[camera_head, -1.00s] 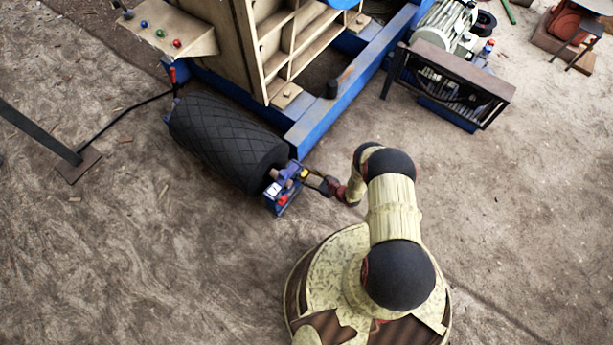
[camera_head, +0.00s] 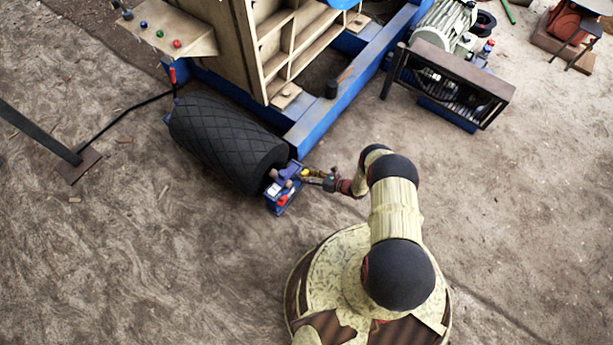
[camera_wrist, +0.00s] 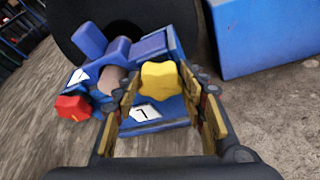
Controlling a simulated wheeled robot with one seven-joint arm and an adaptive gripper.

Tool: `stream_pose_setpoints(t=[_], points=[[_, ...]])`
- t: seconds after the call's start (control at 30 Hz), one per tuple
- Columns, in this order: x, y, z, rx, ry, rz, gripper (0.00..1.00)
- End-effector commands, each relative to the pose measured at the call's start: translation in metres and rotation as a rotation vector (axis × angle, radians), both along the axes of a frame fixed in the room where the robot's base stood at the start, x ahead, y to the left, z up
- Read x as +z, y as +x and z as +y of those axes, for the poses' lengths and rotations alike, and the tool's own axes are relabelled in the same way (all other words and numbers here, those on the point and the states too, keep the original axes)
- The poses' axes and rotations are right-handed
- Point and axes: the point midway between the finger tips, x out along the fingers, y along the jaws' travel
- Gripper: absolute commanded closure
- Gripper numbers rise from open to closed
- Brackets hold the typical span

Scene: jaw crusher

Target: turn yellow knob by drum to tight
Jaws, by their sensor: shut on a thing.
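The yellow knob (camera_wrist: 160,82) is a lobed piece on the blue block with the white labels (camera_wrist: 148,111), at the end of the black drum (camera_head: 222,142). In the wrist view it sits between my two fingertips, and my gripper (camera_wrist: 161,77) is shut on it. In the head view my gripper (camera_head: 317,177) reaches in from the right, and the knob is too small there to tell from the yellow fingers. The knob's underside and any tight mark are hidden.
A red knob (camera_wrist: 73,107) is on the left side of the same block. A blue beam (camera_head: 345,95) of the crusher frame runs close behind my gripper. A motor guard (camera_head: 455,80) stands at the upper right.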

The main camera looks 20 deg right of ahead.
Motion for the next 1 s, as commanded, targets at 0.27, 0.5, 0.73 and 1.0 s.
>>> stream_pose_setpoints(t=[0.27, 0.5, 0.73, 1.0], points=[[-0.0021, 0.0007, -0.0022, 0.000, 0.188, 0.136, 0.84], [-0.0028, 0.0012, -0.0024, 0.000, 0.308, 0.223, 0.84], [-0.0029, 0.0018, -0.0028, -0.001, 0.368, 0.268, 0.84], [-0.0027, 0.0021, -0.0030, -0.002, 0.389, 0.283, 0.84]])
